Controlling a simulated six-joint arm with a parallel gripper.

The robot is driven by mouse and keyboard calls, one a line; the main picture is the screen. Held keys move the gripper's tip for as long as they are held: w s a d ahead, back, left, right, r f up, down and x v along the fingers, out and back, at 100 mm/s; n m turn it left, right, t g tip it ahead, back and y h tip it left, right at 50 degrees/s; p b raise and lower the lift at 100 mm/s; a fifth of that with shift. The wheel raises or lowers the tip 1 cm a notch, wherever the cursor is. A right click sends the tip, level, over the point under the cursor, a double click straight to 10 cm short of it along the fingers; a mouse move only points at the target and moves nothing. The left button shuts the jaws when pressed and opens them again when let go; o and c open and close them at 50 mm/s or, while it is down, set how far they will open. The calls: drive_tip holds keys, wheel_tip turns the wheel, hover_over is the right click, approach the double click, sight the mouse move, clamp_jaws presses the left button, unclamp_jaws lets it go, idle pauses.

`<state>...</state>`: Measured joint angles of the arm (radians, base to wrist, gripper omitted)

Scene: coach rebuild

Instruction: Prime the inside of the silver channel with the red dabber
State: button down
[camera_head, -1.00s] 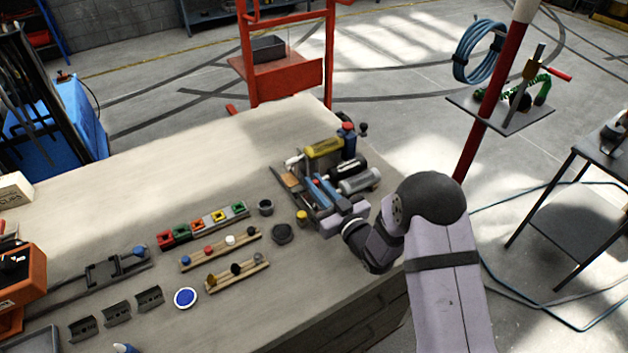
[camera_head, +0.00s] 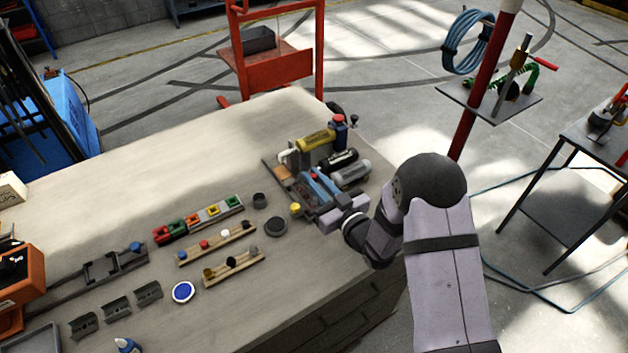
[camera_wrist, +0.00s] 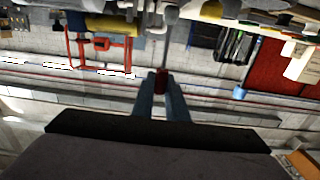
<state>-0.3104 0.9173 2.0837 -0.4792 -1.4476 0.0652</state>
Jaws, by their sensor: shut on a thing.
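My gripper (camera_head: 318,178) is at the back right of the bench, beside a group of cylinders. In the wrist view its two blue-grey fingers (camera_wrist: 162,103) are shut on a small dark red piece (camera_wrist: 161,83), probably the red dabber; a thin grey stem seems to run beyond it. In the head view the fingers mostly hide what they hold. Several short dark grey channel pieces (camera_head: 149,292) lie in a row at the front left of the bench, far from my gripper. I cannot tell which one is the silver channel.
A yellow cylinder (camera_head: 317,141) and a grey cylinder (camera_head: 352,173) lie close beside my gripper. Two wooden racks (camera_head: 238,268) with small coloured knobs, a row of coloured blocks (camera_head: 195,220) and a blue-and-white disc (camera_head: 183,292) stand mid-bench. The bench's back left is clear.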

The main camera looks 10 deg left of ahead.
drive_tip(key=shift+r+p, duration=1.8)
drive_tip(key=shift+r, duration=1.2)
drive_tip(key=shift+f, duration=0.1)
